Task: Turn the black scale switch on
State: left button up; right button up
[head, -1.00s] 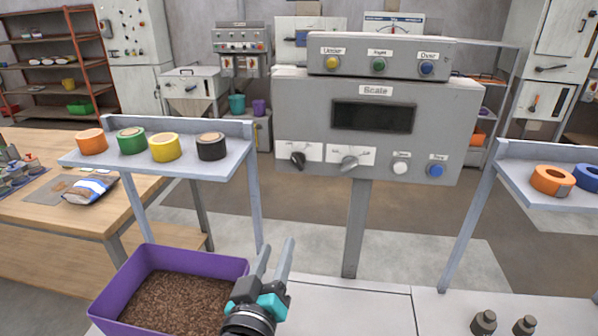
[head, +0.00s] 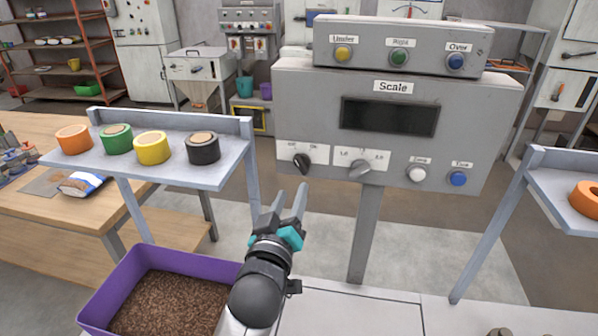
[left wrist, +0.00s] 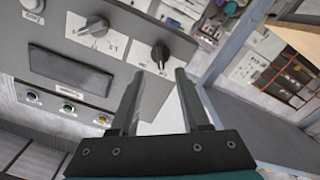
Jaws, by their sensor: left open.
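The black scale switch (head: 302,163) is a knob on a white label plate at the lower left of the grey scale panel (head: 470,115). Its pointer direction is too small to tell. My left gripper (head: 289,195) is open and empty, with its fingers pointing up toward the panel, just below the switch in the head view. In the left wrist view the black switch (left wrist: 160,52) shows just beyond and between the open fingertips (left wrist: 158,80), apart from them. My right gripper is not in view.
A grey knob (head: 361,170) sits right of the switch, then a white button (head: 416,174) and a blue button (head: 457,179). A shelf (head: 200,178) with tape rolls is left of the gripper. A purple bin (head: 112,283) of pellets stands below.

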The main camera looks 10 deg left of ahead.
aim_at(301, 169)
pick_arm(q)
jog(key=w, duration=0.8)
jog(key=shift+c, duration=0.3)
grip_shut()
